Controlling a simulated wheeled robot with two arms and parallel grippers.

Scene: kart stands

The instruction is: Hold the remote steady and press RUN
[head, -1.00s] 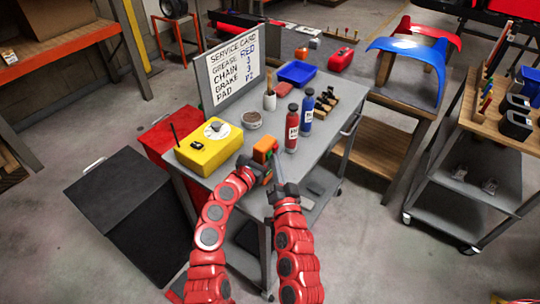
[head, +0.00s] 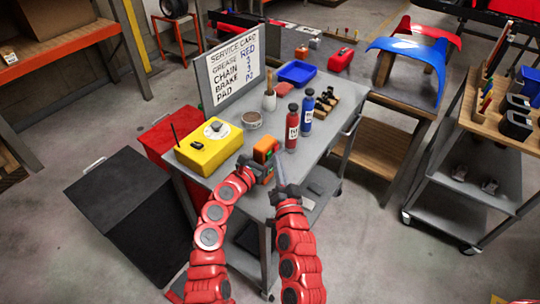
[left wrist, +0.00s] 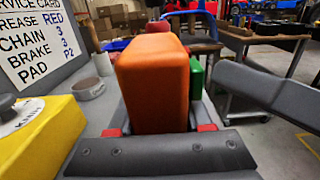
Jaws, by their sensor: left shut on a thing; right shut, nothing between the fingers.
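The remote (head: 265,148) is an orange block with a green part on its right side. In the left wrist view the remote (left wrist: 160,85) stands upright, with the green part (left wrist: 195,90) at its right. My left gripper (head: 259,168) is shut on the remote and holds it above the near part of the grey cart top. My right gripper (head: 280,170) is shut and empty, just right of the remote. In the left wrist view a grey part of my right gripper (left wrist: 262,84) points at the green side, with a small gap. Any RUN lettering cannot be read.
A yellow box with a dial (head: 208,152) stands left on the cart (head: 230,182). A red bottle (head: 292,130) and a blue bottle (head: 307,112) stand behind my right gripper. A service card board (head: 232,68), a round tin (head: 252,120) and a blue tray (head: 297,72) are farther back.

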